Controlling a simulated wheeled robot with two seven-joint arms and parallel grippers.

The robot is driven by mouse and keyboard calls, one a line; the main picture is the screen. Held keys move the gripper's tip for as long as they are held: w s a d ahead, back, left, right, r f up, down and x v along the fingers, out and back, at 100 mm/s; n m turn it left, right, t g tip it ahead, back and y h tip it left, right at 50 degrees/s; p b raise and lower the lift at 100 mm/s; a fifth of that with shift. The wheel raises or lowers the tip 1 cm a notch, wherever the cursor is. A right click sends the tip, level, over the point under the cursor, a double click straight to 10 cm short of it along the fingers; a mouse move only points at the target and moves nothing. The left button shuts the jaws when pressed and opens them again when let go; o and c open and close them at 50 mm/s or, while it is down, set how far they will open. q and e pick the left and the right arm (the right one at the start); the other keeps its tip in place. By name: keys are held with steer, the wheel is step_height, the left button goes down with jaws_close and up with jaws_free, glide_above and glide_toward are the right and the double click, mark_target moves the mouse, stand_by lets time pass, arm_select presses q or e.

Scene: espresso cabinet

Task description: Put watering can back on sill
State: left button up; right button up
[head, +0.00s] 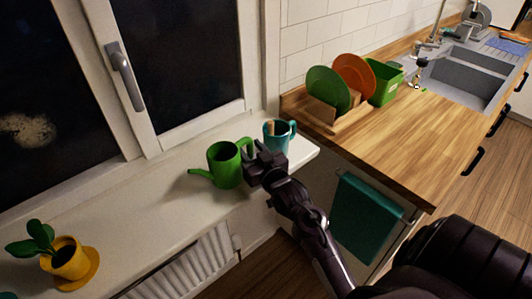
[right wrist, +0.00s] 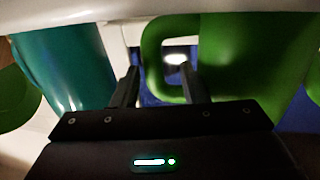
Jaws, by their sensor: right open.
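The green watering can (head: 226,168) stands upright on the white window sill (head: 150,205), its spout pointing left. My right gripper (head: 262,163) is open beside the can's handle side, at the front of the sill. In the right wrist view the can's green handle loop (right wrist: 155,62) shows ahead of my open fingers (right wrist: 160,78), with part of the loop in the gap between them. I cannot tell whether the fingers touch it. My left gripper is not in view.
A teal mug (head: 277,137) stands just right of the can, close to my right gripper; it also shows in the right wrist view (right wrist: 68,65). A yellow plant pot (head: 68,260) is at the sill's left. A wooden counter (head: 400,125) with a plate rack lies right.

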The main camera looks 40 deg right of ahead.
steer(key=s, duration=0.3)
steer(key=s+b, duration=0.1)
steer(key=s, duration=0.1)
steer(key=shift+s+a+f, duration=0.15)
steer(key=shift+a+f, duration=0.1)
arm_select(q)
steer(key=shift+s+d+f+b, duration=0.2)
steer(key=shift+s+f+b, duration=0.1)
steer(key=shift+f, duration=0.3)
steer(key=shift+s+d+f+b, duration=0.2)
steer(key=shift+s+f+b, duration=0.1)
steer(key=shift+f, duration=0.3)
arm_select(e)
steer(key=s, duration=0.6)
steer(key=shift+s+a+r, duration=0.25)
steer(key=shift+s+a, duration=0.15)
